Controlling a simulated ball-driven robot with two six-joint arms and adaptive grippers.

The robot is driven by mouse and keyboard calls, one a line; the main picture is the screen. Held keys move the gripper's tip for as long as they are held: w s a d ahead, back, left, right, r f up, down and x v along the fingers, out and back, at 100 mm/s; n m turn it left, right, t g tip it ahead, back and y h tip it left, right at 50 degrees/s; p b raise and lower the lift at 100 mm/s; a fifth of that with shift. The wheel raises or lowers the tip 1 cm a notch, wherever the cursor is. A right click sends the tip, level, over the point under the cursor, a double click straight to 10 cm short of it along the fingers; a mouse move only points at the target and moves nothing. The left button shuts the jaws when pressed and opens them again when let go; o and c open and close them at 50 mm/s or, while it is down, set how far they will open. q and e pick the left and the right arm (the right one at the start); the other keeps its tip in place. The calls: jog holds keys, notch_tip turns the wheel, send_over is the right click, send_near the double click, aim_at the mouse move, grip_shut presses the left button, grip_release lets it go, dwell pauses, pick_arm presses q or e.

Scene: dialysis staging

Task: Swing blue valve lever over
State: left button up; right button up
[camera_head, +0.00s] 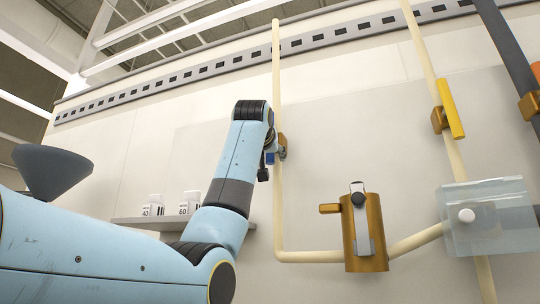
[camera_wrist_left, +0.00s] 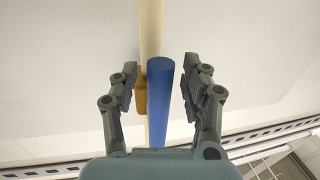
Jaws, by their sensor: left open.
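The blue valve lever (camera_wrist_left: 159,85) is a round bar between the two fingers of my left gripper (camera_wrist_left: 161,72) in the left wrist view. The fingers are open, with a visible gap on each side of the bar. The brass valve body (camera_wrist_left: 140,97) and a cream pipe (camera_wrist_left: 151,30) show behind it. In the head view, my left gripper (camera_head: 268,152) is at the vertical cream pipe, partly hidden by my wrist. Only a small piece of the blue lever (camera_head: 270,158) shows there, beside the brass valve body (camera_head: 282,143). My right gripper is not in view.
To the right are a brass unit (camera_head: 362,240) with a grey handle, a yellow lever (camera_head: 450,108) on another pipe, and a clear block (camera_head: 488,225) with a white knob. A shelf (camera_head: 130,221) with two white containers (camera_head: 190,203) stands behind my left arm.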

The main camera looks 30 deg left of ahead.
pick_arm(q)
grip_shut()
jog(key=shift+w+f, duration=0.2)
jog(key=shift+w, duration=0.1)
dwell(0.4)
